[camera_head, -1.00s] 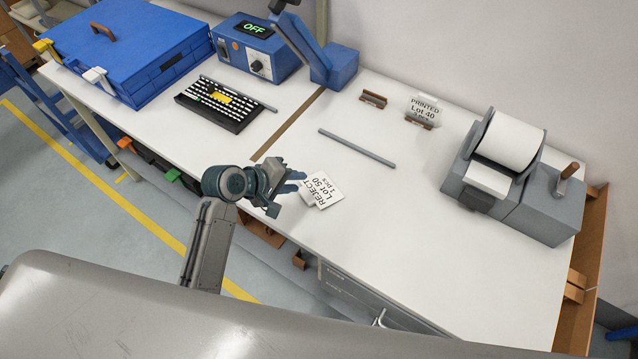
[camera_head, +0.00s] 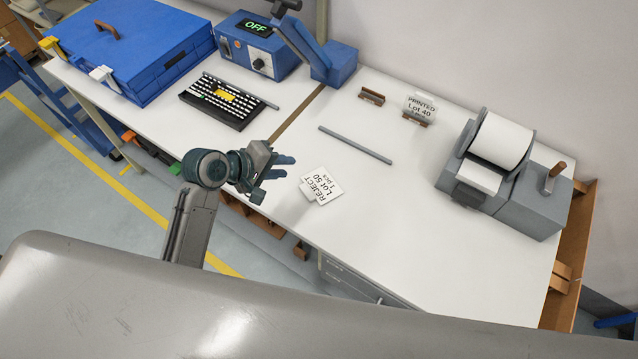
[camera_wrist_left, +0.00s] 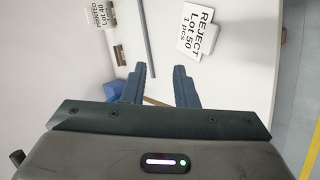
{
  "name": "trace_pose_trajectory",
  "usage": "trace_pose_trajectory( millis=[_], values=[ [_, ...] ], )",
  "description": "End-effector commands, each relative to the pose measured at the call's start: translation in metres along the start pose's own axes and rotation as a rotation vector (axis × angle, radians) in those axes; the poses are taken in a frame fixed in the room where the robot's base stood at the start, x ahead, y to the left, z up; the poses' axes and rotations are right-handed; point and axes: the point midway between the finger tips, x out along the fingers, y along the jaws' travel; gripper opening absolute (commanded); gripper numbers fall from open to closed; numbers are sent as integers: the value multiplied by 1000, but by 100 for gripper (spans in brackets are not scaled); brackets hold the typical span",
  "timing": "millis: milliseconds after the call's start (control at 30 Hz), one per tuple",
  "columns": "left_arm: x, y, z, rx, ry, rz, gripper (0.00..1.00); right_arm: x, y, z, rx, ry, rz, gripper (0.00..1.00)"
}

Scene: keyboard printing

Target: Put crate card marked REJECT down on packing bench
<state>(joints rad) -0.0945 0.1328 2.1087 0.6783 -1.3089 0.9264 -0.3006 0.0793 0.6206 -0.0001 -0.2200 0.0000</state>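The crate card marked REJECT, Lot 50 (camera_head: 321,186), is white and lies on the packing bench (camera_head: 400,250) near its front edge. It also shows in the left wrist view (camera_wrist_left: 197,32), beyond the fingertips and to the right. My left gripper (camera_head: 284,168) is just left of the card in the head view, apart from it. In the left wrist view its two fingers (camera_wrist_left: 160,75) are spread with nothing between them. My right gripper is not in view.
A second card, PRINTED Lot 40 (camera_head: 420,105), stands in a brown holder beside an empty holder (camera_head: 372,96). A grey bar (camera_head: 355,145) lies mid-bench. A roll printer (camera_head: 500,150) stands right. A keyboard (camera_head: 222,102), blue case (camera_head: 130,50) and blue OFF box (camera_head: 255,50) are left.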

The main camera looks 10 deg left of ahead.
Motion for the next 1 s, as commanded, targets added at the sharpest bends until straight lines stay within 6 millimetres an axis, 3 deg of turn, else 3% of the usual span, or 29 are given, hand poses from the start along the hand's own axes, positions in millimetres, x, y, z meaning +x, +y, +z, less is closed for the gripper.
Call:
trace_pose_trajectory(
  millis=[333, 433, 567, 700, 1000],
  values=[
    [-4, 2, 0, 1, 0, -2, 26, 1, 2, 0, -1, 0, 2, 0],
    [-6, -8, 5, 36, 8, -28, 26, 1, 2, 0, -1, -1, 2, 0],
    [-22, -47, 21, 211, 39, -150, 26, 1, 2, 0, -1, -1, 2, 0],
    [-51, -96, 42, 456, 52, -332, 26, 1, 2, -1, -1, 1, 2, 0],
    [-108, -153, 68, 785, 3, -603, 26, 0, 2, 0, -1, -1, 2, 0]
  ],
)
